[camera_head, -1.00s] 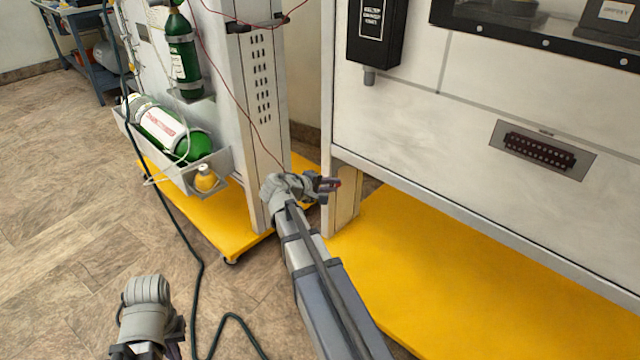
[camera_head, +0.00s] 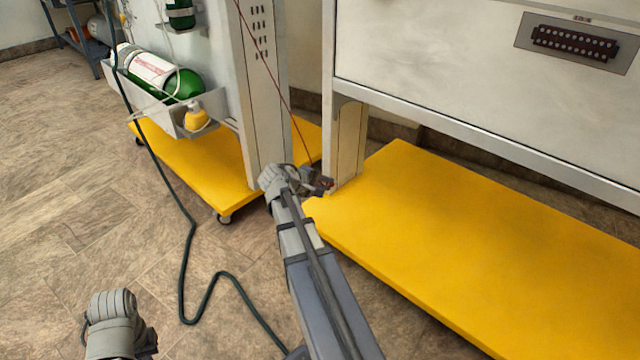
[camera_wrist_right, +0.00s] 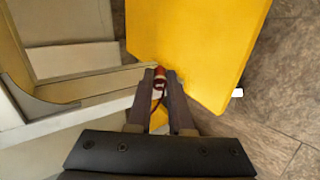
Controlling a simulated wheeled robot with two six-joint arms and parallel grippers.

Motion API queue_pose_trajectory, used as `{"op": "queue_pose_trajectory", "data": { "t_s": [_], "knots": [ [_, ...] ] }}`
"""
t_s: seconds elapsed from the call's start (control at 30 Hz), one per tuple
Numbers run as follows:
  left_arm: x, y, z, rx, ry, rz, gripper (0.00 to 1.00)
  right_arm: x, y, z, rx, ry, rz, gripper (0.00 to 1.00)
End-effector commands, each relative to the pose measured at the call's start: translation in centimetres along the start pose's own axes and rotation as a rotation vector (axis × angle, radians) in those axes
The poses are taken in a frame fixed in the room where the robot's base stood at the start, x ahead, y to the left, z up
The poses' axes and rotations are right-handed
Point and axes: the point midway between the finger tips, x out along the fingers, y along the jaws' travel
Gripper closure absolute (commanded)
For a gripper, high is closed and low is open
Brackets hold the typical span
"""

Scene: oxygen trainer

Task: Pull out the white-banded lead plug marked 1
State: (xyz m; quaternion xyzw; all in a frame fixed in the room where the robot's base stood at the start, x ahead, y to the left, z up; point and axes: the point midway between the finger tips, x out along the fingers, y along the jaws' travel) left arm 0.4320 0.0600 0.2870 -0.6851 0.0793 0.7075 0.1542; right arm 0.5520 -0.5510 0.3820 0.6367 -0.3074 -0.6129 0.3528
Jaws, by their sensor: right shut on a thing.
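My right gripper (camera_head: 322,185) is shut on a small red plug (camera_wrist_right: 159,72), which shows between its fingertips in the right wrist view. A pale part shows below the red; I cannot read a 1 on it. A thin red lead (camera_head: 270,70) runs from the top of the head view down to this gripper. The gripper is in the air, in front of the foot of the right cabinet's post, with no socket visible at the plug. My left gripper (camera_head: 120,325) is at the bottom left of the head view; its fingers are hidden.
A white cabinet (camera_head: 430,70) with a dark red connector strip (camera_head: 575,42) stands on a yellow base (camera_head: 480,240). Left of it, a grey column (camera_head: 262,110) and a tray (camera_head: 165,112) with a green cylinder (camera_head: 180,82) stand on another yellow base. A dark hose (camera_head: 190,250) crosses the floor.

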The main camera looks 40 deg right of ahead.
Motion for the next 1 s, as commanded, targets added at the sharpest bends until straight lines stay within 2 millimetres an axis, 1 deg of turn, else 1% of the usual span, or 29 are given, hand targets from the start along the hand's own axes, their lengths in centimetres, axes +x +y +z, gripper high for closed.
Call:
{"op": "queue_pose_trajectory", "data": {
  "t_s": [0.03,0.3,0.33,0.6,0.63,0.87,0.97,1.0],
  "knots": [
    [0.2,0.0,0.0,0.000,0.000,0.000,1.00,0.2,-0.2,0.0,0.001,-0.001,-0.001,1.00],
    [0.1,0.0,0.0,0.000,0.000,0.000,1.00,0.2,-0.1,0.1,0.001,-0.001,-0.001,1.00],
    [0.1,0.0,0.0,0.000,0.000,0.000,1.00,0.2,-0.1,0.1,0.001,-0.001,-0.001,0.78],
    [0.2,0.0,0.0,0.000,0.000,0.000,1.00,0.1,-0.1,0.1,0.001,-0.001,-0.001,0.48],
    [0.2,0.0,0.0,0.000,0.000,0.000,1.00,0.1,-0.1,0.1,0.001,-0.001,-0.001,0.46],
    [0.1,0.0,0.0,0.000,0.000,0.000,1.00,0.1,-0.1,0.1,0.000,-0.001,-0.001,0.46],
    [-0.5,-0.1,0.0,0.000,0.000,0.000,1.00,-0.8,0.1,0.1,-0.001,0.000,-0.001,0.46],
    [-0.9,-0.1,0.0,0.000,0.000,0.000,1.00,-1.4,0.1,0.1,-0.001,0.001,-0.001,0.46]
  ]
}}
